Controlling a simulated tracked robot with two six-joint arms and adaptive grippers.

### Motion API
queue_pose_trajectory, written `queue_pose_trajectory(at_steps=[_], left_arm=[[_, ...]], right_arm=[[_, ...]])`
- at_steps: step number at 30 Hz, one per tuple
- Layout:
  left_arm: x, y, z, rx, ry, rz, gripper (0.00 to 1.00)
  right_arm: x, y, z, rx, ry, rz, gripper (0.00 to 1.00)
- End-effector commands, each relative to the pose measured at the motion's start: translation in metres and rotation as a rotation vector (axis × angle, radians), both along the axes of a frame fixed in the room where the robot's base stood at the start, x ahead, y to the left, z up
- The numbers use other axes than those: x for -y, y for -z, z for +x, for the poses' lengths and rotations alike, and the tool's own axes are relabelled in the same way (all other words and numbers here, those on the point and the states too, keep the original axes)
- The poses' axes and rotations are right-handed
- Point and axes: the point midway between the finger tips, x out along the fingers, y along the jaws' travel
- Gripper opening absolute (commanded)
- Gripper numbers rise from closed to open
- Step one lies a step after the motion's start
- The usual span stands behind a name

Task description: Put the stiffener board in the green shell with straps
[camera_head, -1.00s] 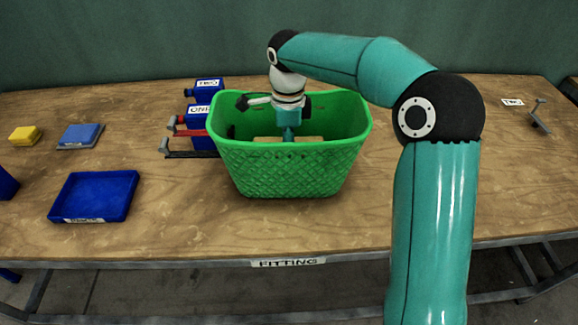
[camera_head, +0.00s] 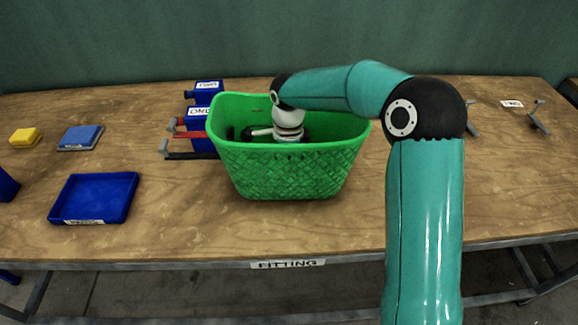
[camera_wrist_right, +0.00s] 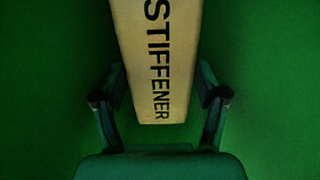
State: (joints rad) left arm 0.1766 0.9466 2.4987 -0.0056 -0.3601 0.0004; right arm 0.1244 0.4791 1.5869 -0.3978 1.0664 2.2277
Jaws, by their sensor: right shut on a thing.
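The green shell (camera_head: 290,170) is a basket-like tub standing upright on the table in the head view. My right arm reaches down into it, and the shell's front wall hides the fingers there. In the right wrist view my right gripper (camera_wrist_right: 160,100) is shut on the stiffener board (camera_wrist_right: 155,60), a tan board marked STIFFENER, with a finger on each side. Green shell surface surrounds the board in that view. The board is hidden in the head view, and I cannot tell whether it touches the shell's floor. My left gripper is not in view.
Left of the shell stand blue containers (camera_head: 200,115) with dark and red handled tools (camera_head: 185,150) close to its wall. The table right of my arm is mostly clear.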

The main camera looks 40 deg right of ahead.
Motion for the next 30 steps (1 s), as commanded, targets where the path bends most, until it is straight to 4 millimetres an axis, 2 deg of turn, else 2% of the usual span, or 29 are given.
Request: queue_pose_trajectory(at_steps=[9,13,14,15,25,30], left_arm=[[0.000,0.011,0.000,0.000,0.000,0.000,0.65],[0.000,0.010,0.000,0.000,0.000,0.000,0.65],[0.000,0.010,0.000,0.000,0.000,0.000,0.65],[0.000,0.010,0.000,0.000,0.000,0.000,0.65],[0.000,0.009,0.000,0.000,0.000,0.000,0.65],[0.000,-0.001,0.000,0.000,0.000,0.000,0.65]], right_arm=[[0.000,0.011,0.000,0.000,0.000,0.000,0.34],[0.000,0.010,0.000,0.000,-0.001,0.000,0.34],[0.000,0.011,0.000,0.000,-0.001,0.000,0.76],[0.000,0.011,0.000,0.000,-0.001,0.000,0.82],[-0.001,0.010,0.000,0.000,-0.001,0.000,0.83],[-0.001,-0.002,0.001,0.000,-0.002,0.000,0.83]])
